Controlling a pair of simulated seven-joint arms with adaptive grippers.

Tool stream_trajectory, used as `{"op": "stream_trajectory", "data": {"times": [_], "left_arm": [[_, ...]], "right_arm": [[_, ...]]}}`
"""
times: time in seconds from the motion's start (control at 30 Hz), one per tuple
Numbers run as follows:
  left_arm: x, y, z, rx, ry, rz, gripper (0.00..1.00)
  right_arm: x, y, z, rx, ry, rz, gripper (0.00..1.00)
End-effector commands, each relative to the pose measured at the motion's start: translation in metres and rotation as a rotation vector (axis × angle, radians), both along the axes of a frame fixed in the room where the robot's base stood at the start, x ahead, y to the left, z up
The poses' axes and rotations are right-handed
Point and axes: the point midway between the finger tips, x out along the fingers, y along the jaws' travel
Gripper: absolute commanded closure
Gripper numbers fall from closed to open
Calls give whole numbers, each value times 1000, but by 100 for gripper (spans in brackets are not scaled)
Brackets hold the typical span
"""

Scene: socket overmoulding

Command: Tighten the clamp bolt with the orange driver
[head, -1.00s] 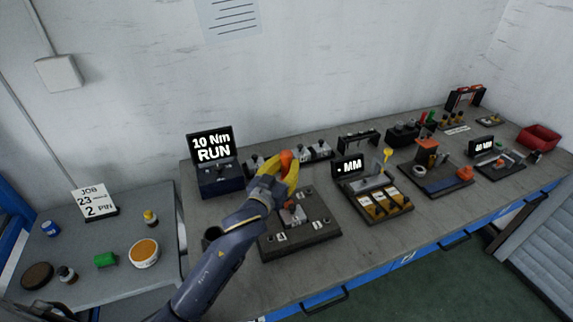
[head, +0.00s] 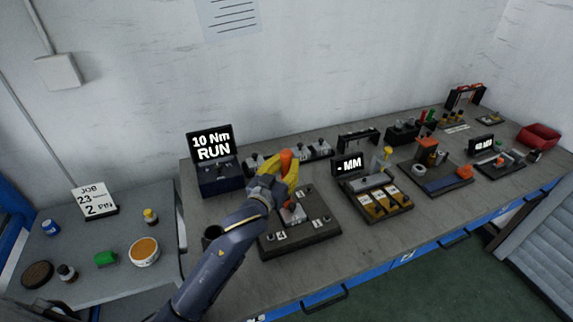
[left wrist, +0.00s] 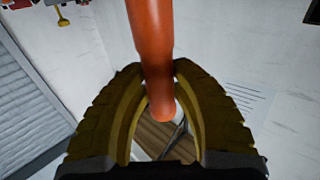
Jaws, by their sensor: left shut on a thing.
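My left gripper (head: 283,172) has yellow fingers and is shut on the orange driver (head: 287,158). In the left wrist view the driver's orange handle (left wrist: 155,60) runs between the two yellow fingers (left wrist: 160,85). The gripper is above the back part of a dark fixture plate (head: 326,229) that carries a small metal clamp block (head: 293,213). The driver's lower end and the clamp bolt are hidden by my gripper and arm, so I cannot tell whether they touch. My right gripper is not in view.
A screen (head: 211,145) reading "10 Nm RUN" stands behind, left of the gripper. A box with a "MM" display (head: 348,165) is to the right. Several fixtures and a red bin (head: 539,135) fill the right of the bench. A side table (head: 185,300) holds small containers.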

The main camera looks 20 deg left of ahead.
Motion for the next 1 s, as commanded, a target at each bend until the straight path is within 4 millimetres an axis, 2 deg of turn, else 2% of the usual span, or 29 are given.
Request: {"op": "stream_trajectory", "data": {"times": [0.03, 0.37, 1.0], "left_arm": [[0, 0, -5, 2, 10, 0, 100], [0, 0, -4, 2, 11, 1, 100], [0, 0, 26, 1, 1, 0, 100]], "right_arm": [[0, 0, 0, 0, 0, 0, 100], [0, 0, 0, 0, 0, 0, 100], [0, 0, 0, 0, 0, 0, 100]]}}
